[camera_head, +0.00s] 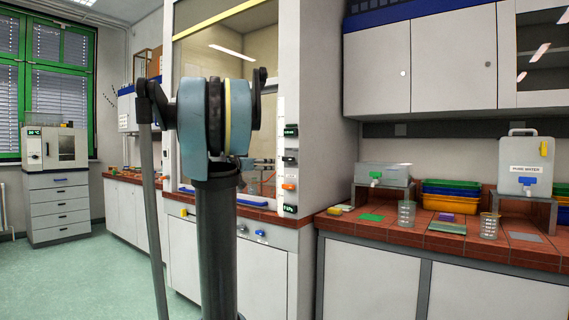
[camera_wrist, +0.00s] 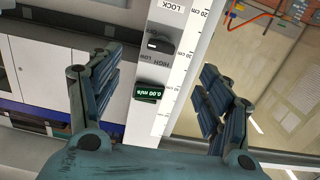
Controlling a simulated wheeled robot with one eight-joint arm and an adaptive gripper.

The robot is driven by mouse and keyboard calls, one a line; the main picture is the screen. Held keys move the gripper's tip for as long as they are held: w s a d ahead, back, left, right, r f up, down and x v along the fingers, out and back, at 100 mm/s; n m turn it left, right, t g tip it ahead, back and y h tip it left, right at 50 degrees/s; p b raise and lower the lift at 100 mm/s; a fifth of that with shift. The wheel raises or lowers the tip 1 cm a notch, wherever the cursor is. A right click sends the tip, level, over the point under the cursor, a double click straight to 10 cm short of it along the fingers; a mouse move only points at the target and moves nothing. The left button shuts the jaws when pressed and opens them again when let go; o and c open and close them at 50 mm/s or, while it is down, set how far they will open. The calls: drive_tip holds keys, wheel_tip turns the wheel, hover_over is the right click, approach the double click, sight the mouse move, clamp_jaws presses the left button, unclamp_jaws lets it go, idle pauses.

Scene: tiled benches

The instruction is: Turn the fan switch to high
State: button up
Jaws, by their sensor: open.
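The fan switch is a black knob (camera_wrist: 159,45) on the white panel of the fume hood, with HIGH and LOW lettering beside it. A small white mark shows at the left end of the knob in the wrist view, where the picture is upside down. A green display (camera_wrist: 150,92) reading 0.00 m/s is next to it. My gripper (camera_wrist: 160,72) is open and empty, with one finger on each side of the panel strip and apart from the knob.
The hood glass (camera_wrist: 275,75) is beside the right finger in the wrist view. A tiled bench (camera_head: 400,238) with beakers and trays stands to the right.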

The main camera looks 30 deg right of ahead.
drive_tip(key=w+d+r, duration=0.1)
drive_tip(key=w, duration=0.1)
approach(286, 159)
drive_tip(key=x, duration=0.9)
drive_tip(key=shift+d, duration=0.3)
drive_tip(key=c, duration=1)
